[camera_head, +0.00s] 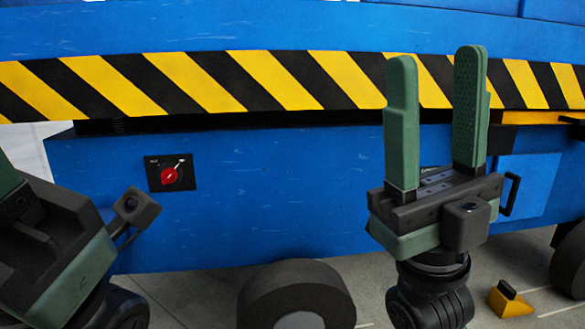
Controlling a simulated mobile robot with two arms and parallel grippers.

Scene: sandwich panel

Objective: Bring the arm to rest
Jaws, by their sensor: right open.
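My right gripper (432,125) stands upright at the right of the head view, its two green fingers pointing up and spread apart with nothing between them. It is in front of the blue machine body and hides part of the striped band. My left gripper's body (62,245) shows at the lower left edge. Its fingers are cut off by the frame, so its opening cannot be seen.
A blue machine (270,190) fills the view, with a yellow-black striped band (200,85). A red rotary switch (171,176) sits on its side. A black wheel (296,295) and a yellow chock (510,300) are below on the grey floor.

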